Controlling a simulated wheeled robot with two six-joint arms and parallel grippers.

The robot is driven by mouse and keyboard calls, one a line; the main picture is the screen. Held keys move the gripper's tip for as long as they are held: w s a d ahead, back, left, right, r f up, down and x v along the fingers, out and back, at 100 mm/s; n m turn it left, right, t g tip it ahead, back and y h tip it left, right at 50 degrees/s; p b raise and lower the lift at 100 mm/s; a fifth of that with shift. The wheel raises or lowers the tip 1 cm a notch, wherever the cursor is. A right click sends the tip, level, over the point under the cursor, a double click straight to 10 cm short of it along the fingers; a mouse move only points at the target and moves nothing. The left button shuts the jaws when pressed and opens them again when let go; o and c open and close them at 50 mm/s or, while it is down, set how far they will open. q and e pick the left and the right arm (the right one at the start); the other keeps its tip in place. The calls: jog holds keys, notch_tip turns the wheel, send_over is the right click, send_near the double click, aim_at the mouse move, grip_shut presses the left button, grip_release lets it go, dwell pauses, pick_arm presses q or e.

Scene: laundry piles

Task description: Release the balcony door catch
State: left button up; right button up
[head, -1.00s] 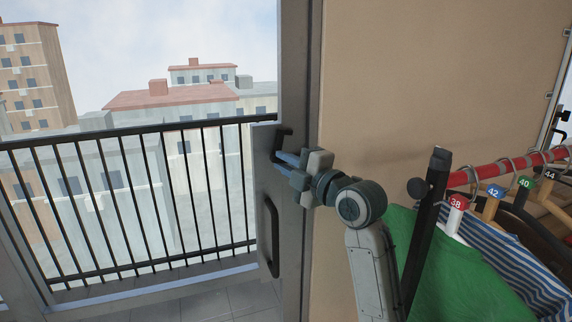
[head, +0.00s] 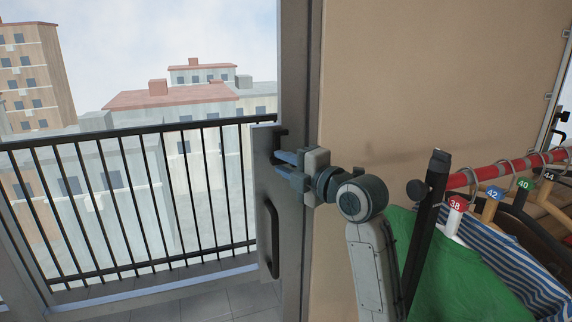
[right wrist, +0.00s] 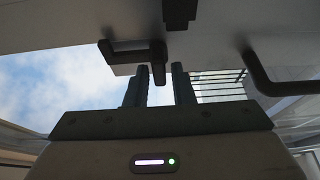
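The balcony door's black catch (head: 281,136) sits on a grey plate at the door's edge, in the upper middle of the head view. In the right wrist view the catch (right wrist: 128,53) is an L-shaped lever with a short leg pointing down toward my fingers. My right gripper (head: 283,162) is at the catch, with its blue fingers apart. In the right wrist view the leg's lower end lies in the gap between the fingertips (right wrist: 160,75); I cannot tell whether they touch it. The head view hides part of the catch behind the fingers. My left gripper is not in view.
A black pull handle (head: 271,240) is fixed below the catch. The balcony railing (head: 150,200) stands outside beyond the door. A beige wall panel (head: 430,80) is to the right. A red rail (head: 500,168) with numbered hangers and clothes (head: 440,265) stands at the lower right.

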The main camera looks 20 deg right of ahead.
jog(key=shift+o, duration=0.9)
